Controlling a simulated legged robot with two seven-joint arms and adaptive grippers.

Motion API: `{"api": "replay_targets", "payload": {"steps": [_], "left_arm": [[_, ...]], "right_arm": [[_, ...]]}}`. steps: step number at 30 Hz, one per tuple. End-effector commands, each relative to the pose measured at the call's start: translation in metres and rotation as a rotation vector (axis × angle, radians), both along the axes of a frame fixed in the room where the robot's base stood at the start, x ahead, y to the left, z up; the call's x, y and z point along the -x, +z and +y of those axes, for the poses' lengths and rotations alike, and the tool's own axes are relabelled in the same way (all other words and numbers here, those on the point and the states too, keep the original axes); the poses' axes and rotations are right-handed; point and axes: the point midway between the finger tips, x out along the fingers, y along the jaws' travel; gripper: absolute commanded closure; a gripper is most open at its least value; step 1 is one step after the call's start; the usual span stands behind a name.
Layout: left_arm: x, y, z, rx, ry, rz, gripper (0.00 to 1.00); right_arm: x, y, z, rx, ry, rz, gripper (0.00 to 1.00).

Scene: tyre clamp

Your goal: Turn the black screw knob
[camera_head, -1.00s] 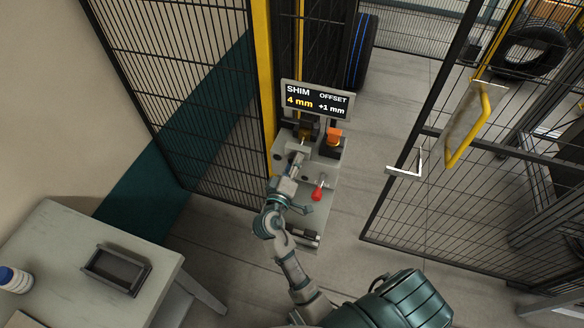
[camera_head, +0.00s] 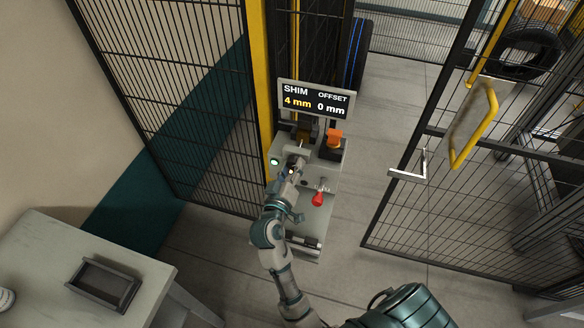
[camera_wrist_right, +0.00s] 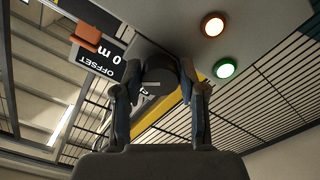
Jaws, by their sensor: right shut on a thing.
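The black screw knob (camera_wrist_right: 161,70) is between the two fingers of my right gripper (camera_wrist_right: 161,82) in the right wrist view. The gripper is shut on it. In the head view my right gripper (camera_head: 293,163) is at the upper part of the grey machine panel (camera_head: 318,222), and it mostly hides the knob. The display (camera_head: 315,101) above reads SHIM 4 mm and OFFSET 0 mm. My left gripper is not in view.
A red-handled lever (camera_head: 318,199) and an orange part (camera_head: 334,138) sit close to the right of my gripper. A green lamp (camera_wrist_right: 224,69) and a red lamp (camera_wrist_right: 212,25) show. A mesh gate (camera_head: 470,200) stands right; a table with a tray (camera_head: 104,286) is lower left.

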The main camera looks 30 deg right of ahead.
Motion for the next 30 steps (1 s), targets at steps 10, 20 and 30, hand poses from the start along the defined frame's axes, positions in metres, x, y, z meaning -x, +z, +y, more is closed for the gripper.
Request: {"api": "replay_targets", "payload": {"steps": [10,20,30], "left_arm": [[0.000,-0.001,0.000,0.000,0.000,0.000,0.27],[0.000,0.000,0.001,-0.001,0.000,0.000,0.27],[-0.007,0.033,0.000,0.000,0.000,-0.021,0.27]], "right_arm": [[0.000,-0.006,0.000,-0.005,-0.001,0.012,0.35],[0.001,-0.002,0.000,-0.001,0.000,0.005,0.35],[0.001,0.008,-0.001,0.125,0.001,0.142,0.35]]}}
